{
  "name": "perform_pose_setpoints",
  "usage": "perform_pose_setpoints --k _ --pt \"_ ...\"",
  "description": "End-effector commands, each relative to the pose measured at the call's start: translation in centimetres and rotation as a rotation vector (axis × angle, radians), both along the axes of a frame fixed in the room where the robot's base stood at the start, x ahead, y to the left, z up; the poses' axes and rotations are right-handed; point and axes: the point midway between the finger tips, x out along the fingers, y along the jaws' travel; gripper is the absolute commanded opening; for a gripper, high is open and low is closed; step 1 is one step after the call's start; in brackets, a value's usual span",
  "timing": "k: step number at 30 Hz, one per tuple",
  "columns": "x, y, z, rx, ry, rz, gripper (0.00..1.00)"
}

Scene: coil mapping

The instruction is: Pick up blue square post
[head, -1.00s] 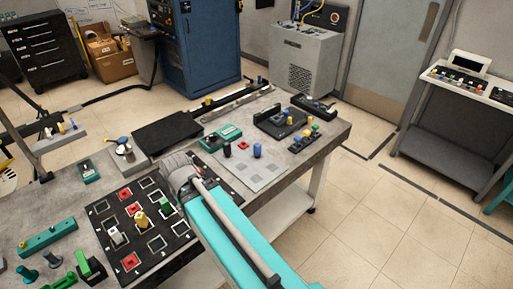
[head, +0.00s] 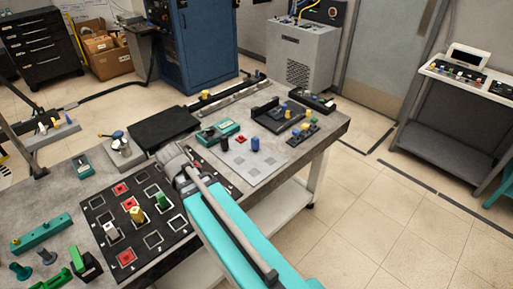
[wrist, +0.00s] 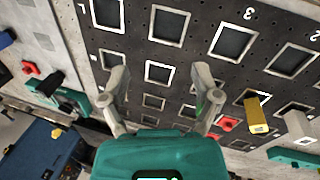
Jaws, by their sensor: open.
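The blue square post (head: 255,144) stands upright on the light grey plate (head: 265,165) in the head view, right of a black post (head: 224,144). In the wrist view a blue shape (wrist: 6,39), probably the same post, is cut off at the left edge. My gripper's two fingers (wrist: 162,88) are open and empty over the black board (wrist: 180,55) in the wrist view. The post lies outside them, off to the left. In the head view my arm hides the fingertips.
A green post (head: 162,201), a yellow post (head: 136,214) and a white post (head: 110,231) stand on the black board. A teal device (head: 217,131) and a red square (head: 240,139) are near the blue post. A black stand (head: 277,114) is behind it.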

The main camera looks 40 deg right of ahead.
Motion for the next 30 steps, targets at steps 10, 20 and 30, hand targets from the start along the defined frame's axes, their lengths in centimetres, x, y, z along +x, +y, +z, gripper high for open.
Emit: perform_pose_setpoints --k 10,20,30 --pt "5.9 -10.6 -2.5 -0.393 0.155 0.446 0.8" --pt "10.2 -19.7 -2.1 -0.727 0.51 0.838 0.8" --pt "12.3 -24.6 -0.8 -0.878 0.828 1.052 0.8"
